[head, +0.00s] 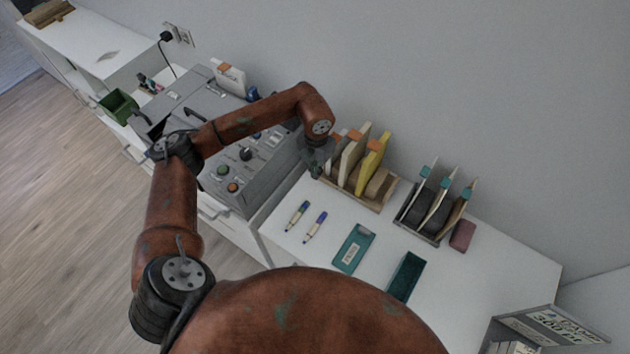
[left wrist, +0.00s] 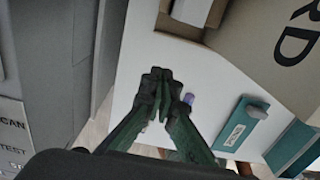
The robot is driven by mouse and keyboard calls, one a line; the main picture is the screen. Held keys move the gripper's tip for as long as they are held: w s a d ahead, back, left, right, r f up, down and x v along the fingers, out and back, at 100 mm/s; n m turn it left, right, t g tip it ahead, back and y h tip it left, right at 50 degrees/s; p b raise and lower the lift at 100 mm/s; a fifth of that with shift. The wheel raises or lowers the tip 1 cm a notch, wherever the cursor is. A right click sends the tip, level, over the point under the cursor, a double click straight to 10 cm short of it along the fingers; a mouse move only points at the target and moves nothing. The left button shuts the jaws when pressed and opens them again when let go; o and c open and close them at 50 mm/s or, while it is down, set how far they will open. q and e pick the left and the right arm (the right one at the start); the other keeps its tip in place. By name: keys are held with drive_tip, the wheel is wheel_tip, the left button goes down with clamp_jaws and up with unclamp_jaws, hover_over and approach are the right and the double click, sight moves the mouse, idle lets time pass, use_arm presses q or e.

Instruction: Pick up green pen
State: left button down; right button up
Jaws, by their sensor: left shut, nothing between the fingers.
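Two marker pens lie side by side on the white desk in the head view: a left pen (head: 297,215) and a right pen (head: 315,227). Both have blue or purple ends and pale bodies; I cannot tell which is green. A purple pen end (left wrist: 188,99) shows beside the fingertips in the left wrist view, the rest hidden by a finger. My left gripper (head: 316,168) is above the desk, behind the pens and near the wooden file holder. Its fingertips (left wrist: 160,88) are together and empty in the left wrist view. My right gripper is not in view.
A wooden holder (head: 345,183) with folders stands behind the pens, and a dark holder (head: 419,232) to its right. A teal case (head: 354,248) and a dark green tray (head: 406,276) lie right of the pens. A grey control panel (head: 258,183) is at left.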

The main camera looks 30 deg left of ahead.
sight(310, 200)
use_arm(q)
drive_tip(key=f, duration=0.5)
drive_tip(key=f+b, duration=0.1)
drive_tip(key=f, duration=0.2)
drive_tip(key=shift+d+f, duration=0.25)
drive_tip(key=shift+f, duration=0.1)
drive_tip(key=s, duration=0.3)
drive_tip(key=shift+s+a+f, duration=0.1)
drive_tip(key=shift+a, duration=0.2)
drive_tip(key=shift+s, duration=0.4)
